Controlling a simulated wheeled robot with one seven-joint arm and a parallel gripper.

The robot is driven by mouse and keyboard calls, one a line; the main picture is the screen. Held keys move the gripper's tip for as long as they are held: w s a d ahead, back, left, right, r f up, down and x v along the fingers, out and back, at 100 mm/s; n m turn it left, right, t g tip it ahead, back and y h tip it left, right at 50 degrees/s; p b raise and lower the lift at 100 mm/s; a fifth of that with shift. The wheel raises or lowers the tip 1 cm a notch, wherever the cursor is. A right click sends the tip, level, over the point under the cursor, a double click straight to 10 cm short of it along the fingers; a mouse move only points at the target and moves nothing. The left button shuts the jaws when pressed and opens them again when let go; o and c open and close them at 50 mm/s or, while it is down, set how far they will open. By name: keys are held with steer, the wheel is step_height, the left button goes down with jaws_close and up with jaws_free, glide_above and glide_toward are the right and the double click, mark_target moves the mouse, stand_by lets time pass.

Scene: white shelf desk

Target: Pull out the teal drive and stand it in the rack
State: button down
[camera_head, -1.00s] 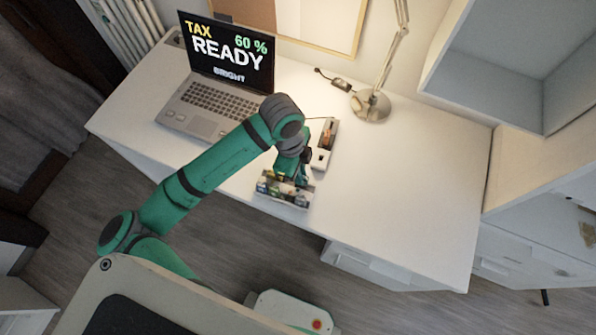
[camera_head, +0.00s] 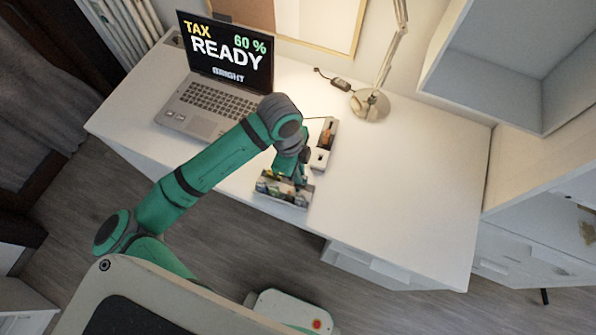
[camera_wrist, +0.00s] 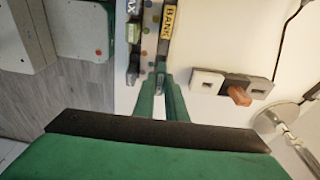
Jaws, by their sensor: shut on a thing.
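My gripper (camera_wrist: 160,78) is shut at the rack's edge, its fingers close together. A small pale piece shows between the fingertips, apparently part of the teal drive (camera_wrist: 160,68), most of which is hidden. The rack (camera_head: 283,203) lies at the desk's front edge in the head view, with my gripper over its right part. In the wrist view the rack (camera_wrist: 150,35) carries labels, one reading "BANK" and one ending in "AX", and a green block stands by the latter. The white and grey hub (camera_wrist: 208,82) is right of my gripper, with an orange drive (camera_wrist: 238,95) in it.
The hub (camera_head: 319,159) lies just behind the rack in the head view. A laptop (camera_head: 215,100) stands at the left, its screen reading "TAX READY 60 % BRIGHT". A lamp (camera_head: 370,105) stands at the back. The right half of the desk (camera_head: 410,190) is clear.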

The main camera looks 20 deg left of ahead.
steer(key=shift+f, duration=2)
steer(key=c, duration=1.7)
jaws_free()
steer(key=shift+r, duration=0.1)
steer(key=r, duration=0.3)
steer(key=a+r, duration=0.1)
steer(key=r, duration=0.6)
steer(key=shift+a+r, duration=0.25)
steer(key=shift+a, duration=0.1)
